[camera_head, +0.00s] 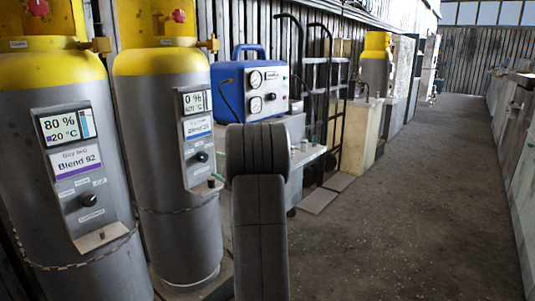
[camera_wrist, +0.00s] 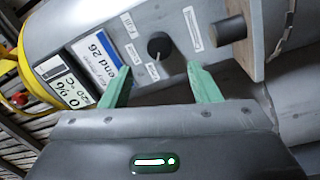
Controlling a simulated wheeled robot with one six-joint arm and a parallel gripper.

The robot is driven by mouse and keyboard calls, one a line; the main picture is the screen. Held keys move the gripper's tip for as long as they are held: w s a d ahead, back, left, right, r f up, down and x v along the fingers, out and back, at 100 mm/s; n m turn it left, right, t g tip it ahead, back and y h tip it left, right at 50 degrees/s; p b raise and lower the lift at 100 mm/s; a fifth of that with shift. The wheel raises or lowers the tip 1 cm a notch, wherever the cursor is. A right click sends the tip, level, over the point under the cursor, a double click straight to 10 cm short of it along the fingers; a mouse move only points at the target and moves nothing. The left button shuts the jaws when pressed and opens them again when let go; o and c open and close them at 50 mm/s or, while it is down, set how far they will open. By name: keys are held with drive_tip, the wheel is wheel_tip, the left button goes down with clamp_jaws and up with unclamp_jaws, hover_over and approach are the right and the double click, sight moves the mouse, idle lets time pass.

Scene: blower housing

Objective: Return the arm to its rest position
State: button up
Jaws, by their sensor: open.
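My gripper (camera_wrist: 158,74) is open in the wrist view, its two green fingers apart with nothing between them. The fingers point toward the control panel of the second grey gas cylinder. That panel's black knob (camera_wrist: 160,46) shows between and beyond the fingertips; I cannot tell the distance. The same cylinder (camera_head: 173,240) stands upright in the head view, its display (camera_head: 195,102) reading 0 %. The rest of the gripper is hidden behind the arm.
Another cylinder (camera_head: 33,220), labelled Blend 92 and reading 80 %, stands at the left. A blue gauge box (camera_head: 249,84) stands behind my arm, with a hand truck (camera_head: 325,95) beyond. The concrete floor (camera_head: 420,200) at the right is clear, bounded by a counter (camera_head: 524,150).

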sight(204, 158)
drive_tip(key=b+x, duration=0.1)
drive_tip(key=x, duration=0.6)
drive_tip(key=shift+a, duration=0.1)
